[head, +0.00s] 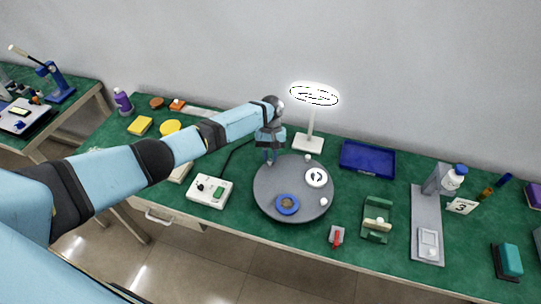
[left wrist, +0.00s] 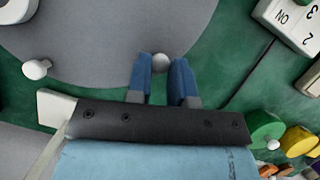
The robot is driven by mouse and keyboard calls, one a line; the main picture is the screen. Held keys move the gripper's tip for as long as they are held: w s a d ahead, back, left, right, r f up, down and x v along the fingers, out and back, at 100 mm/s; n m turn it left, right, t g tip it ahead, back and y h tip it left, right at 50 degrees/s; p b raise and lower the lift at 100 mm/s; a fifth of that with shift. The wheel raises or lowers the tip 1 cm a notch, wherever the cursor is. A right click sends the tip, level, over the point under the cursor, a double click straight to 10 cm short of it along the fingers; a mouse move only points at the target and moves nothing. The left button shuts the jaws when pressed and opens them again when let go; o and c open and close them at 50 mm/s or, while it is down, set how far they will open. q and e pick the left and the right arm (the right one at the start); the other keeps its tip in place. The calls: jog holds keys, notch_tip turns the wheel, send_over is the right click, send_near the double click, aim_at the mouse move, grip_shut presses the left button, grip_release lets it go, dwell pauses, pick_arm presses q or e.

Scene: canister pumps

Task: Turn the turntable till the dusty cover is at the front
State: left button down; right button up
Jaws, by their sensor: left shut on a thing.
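The grey round turntable (head: 268,192) sits on the green bench top. A blue ring with a brownish middle (head: 287,205) lies at its front. A white disc with dark marks (head: 317,177) lies at its back right. I cannot tell for sure which is the dusty cover. White knobs stand at the rim, one at the right front (head: 324,202) and one at the back (head: 308,158). My left gripper (head: 269,160) is at the back-left rim. In the left wrist view its blue fingers (left wrist: 165,72) are shut on a pale round knob (left wrist: 160,62). My right gripper is out of view.
A white control box (head: 210,190) stands left of the turntable, and a white lamp stand (head: 308,144) behind it. A blue tray (head: 367,159) lies at the back right. A green fixture (head: 377,220) and a red-handled switch (head: 337,237) stand close on the right.

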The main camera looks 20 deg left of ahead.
pick_arm(q)
jog(key=c, duration=1)
grip_release()
jog(key=shift+r, duration=0.1)
jog(key=b+v, duration=0.1)
jog(key=v, duration=1.1)
jog(key=shift+b, duration=0.3)
jog(key=shift+s, duration=0.1)
